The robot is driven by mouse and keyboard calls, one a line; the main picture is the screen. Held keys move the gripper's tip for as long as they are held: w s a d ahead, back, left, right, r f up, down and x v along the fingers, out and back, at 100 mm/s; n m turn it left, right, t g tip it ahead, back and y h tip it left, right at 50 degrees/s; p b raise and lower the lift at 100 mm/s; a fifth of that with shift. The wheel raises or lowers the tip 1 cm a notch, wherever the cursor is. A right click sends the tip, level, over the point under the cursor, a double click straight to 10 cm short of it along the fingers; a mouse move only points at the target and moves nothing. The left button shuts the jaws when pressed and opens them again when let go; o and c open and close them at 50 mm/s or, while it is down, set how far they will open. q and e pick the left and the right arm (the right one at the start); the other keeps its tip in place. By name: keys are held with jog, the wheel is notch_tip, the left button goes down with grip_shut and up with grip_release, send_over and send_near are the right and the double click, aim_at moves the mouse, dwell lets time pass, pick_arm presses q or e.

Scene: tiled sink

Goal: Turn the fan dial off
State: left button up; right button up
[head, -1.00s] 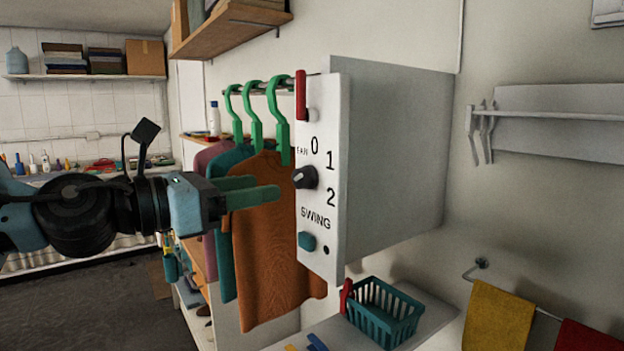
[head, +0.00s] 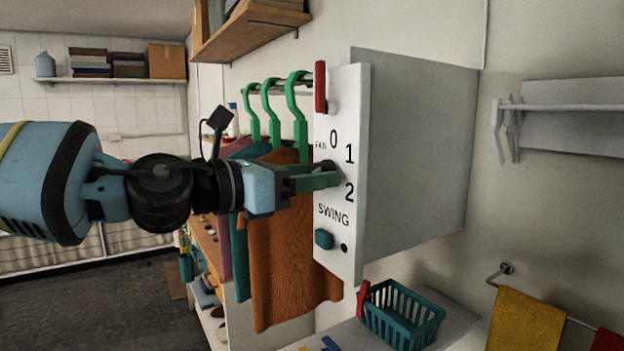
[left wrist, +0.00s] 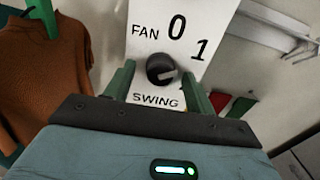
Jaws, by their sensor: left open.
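The fan dial (left wrist: 161,68) is a round dark knob on a white panel (head: 352,100) marked FAN, 0, 1 and 2. In the left wrist view a pale mark shows on the knob's right side; the exact setting is hard to read. My left gripper (head: 332,176) is open at the panel, its green fingers on either side of the dial; it also shows in the left wrist view (left wrist: 158,84). I see gaps beside the knob there, so it is not gripped. My right gripper is not in view.
A teal SWING button (head: 324,239) sits below the dial and a red piece (head: 320,86) at the panel's top. Clothes on green hangers (head: 296,105) hang close left of the panel. A teal basket (head: 402,315) stands on the shelf below.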

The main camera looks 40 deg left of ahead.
pick_arm(q)
jog(key=shift+w+d, duration=0.1)
jog(key=shift+w, duration=0.1)
jog(key=shift+c, duration=0.2)
jog(key=c, duration=0.9)
jog(key=shift+c, duration=0.2)
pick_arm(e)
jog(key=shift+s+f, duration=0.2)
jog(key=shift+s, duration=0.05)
